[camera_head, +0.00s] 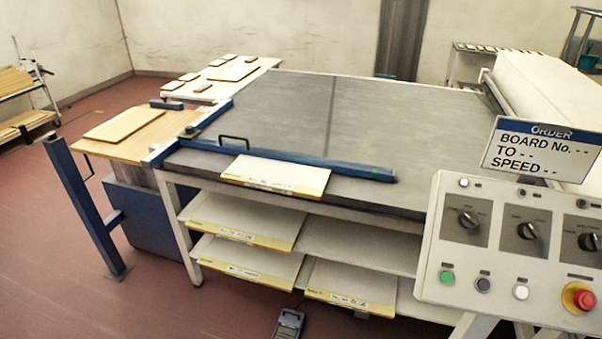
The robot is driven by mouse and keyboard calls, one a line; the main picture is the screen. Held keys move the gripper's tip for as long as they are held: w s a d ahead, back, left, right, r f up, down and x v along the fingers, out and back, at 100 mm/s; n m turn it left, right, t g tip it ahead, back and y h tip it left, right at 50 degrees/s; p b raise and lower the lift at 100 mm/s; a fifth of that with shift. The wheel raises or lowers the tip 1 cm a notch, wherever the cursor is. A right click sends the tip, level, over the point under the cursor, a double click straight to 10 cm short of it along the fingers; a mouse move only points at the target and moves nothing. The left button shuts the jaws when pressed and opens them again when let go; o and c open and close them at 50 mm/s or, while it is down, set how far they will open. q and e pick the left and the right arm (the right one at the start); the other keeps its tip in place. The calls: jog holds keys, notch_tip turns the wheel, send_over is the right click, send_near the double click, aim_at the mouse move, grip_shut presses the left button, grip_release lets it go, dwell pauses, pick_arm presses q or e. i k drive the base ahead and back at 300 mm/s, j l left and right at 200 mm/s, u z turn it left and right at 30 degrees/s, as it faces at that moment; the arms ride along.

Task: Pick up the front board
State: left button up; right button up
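A pale board (272,172) with a yellow front edge and a white label lies at the front edge of the grey table top, against the blue rail. Similar labelled boards lie below: one on the upper shelf (240,215), one at the left of the lower shelf (250,257), and one further right there (350,280). The label writing is too small to read. I cannot tell for certain which one is the front board. Neither of my grippers is in view.
A blue rail (310,160) with a black handle crosses the grey table (290,105). A control panel (510,250) with an order sign stands at front right. A blue post (85,208) stands at left. A wooden side table (160,137) holds a flat panel.

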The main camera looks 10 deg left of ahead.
aim_at(306, 182)
jog(key=i+j+z, duration=0.15)
jog(key=j+z, duration=0.15)
jog(key=j, duration=0.25)
jog(key=j+z, duration=0.25)
jog(key=j, duration=0.3)
jog(key=j+z, duration=0.35)
jog(key=j, duration=4.05)
jog(key=i+z, duration=0.05)
jog(key=i, duration=0.05)
